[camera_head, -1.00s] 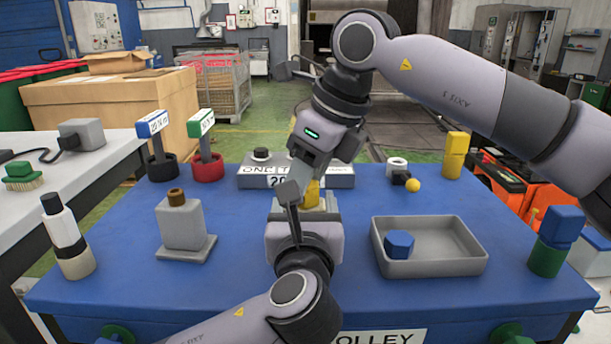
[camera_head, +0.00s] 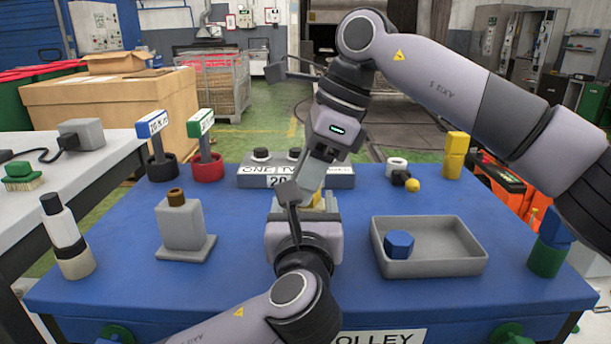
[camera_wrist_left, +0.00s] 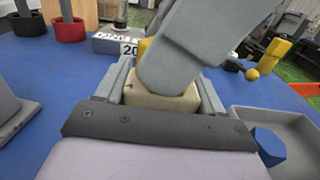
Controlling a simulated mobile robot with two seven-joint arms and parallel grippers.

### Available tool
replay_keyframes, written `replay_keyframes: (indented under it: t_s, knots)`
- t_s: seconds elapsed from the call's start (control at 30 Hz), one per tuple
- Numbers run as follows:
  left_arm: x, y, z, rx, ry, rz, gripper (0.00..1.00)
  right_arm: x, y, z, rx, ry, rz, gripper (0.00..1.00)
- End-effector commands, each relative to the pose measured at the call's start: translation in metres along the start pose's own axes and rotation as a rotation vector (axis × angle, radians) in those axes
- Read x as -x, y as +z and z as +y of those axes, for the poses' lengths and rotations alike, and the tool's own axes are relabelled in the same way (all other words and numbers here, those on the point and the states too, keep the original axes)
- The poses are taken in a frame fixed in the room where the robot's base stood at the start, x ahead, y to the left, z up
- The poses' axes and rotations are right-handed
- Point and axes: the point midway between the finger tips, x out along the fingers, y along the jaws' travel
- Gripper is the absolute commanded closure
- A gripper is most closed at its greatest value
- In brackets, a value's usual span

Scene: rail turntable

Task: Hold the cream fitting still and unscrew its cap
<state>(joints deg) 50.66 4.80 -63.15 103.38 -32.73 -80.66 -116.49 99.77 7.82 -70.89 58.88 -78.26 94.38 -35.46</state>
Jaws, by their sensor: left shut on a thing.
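The cream fitting (camera_wrist_left: 150,99) stands between the fingers of my left gripper (camera_head: 304,213), which is shut on it. Its lower part is hidden behind the gripper body. A yellow cap (camera_wrist_left: 144,46) sits on top of the fitting, mostly covered by a grey finger of my right gripper. Only a sliver of yellow (camera_head: 319,200) shows in the head view. My right gripper (camera_head: 309,178) comes down from above with its fingers at the cap. I see its fingers side-on, so whether they are shut on the cap is hidden.
A grey tray (camera_head: 445,266) with a blue hexagonal piece (camera_head: 399,244) lies right of the grippers. A grey block with a brown top (camera_head: 182,225) and a white bottle (camera_head: 61,225) stand left. A labelled grey box (camera_head: 340,176) is close behind. The front blue top (camera_head: 200,285) has free room.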

Motion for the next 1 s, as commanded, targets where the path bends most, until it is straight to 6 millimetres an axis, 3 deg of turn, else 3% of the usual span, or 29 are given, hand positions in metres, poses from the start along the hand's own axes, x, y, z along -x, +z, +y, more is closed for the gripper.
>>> replay_keyframes:
  t_s: [0.5, 0.87, 0.9, 0.97, 1.0]
  knots:
    - [-0.0004, -0.0012, 0.0004, -0.001, 0.001, 0.003, 0.87, -0.0003, 0.0006, -0.0006, 0.407, 0.172, 0.002, 0.95]
    - [-0.0004, -0.0012, 0.0005, -0.001, 0.002, 0.003, 0.87, -0.0003, -0.0001, -0.0004, 0.463, 0.194, 0.001, 0.95]
    - [-0.0004, -0.0012, 0.0005, -0.001, 0.002, 0.003, 0.87, -0.0003, -0.0001, -0.0005, 0.463, 0.194, 0.001, 0.48]
    - [-0.0004, -0.0012, 0.0005, -0.001, 0.002, 0.003, 0.87, -0.0003, -0.0001, -0.0005, 0.463, 0.193, 0.001, 0.29]
    - [-0.0004, -0.0012, 0.0005, -0.001, 0.002, 0.003, 0.87, -0.0003, -0.0001, -0.0005, 0.463, 0.193, 0.001, 0.29]
